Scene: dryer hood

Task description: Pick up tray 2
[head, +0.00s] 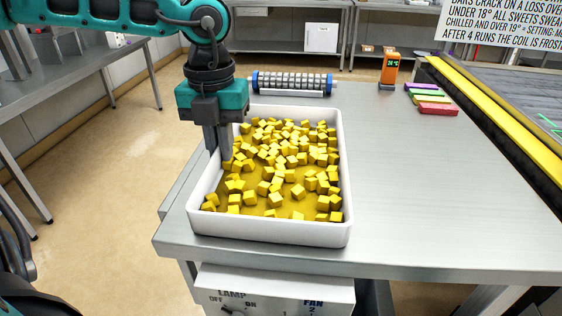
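A white rectangular tray (270,232) stands on the grey metal table, and no number shows on it. It holds many small yellow cubes (300,160) over a yellow layer at its bottom. My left gripper (217,152) points down at the tray's left long wall, towards the far half. Its two grey fingers are close together, one towards the outside of the wall and one over the inside. The fingers hide that stretch of rim, so whether they press on it is unclear. My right gripper is not in view.
A ribbed roller (292,83) with blue ends lies behind the tray. An orange device with a display (389,70) and coloured bars (432,100) stand at the back right. The table (430,190) right of the tray is clear. A control box (275,290) is below the front edge.

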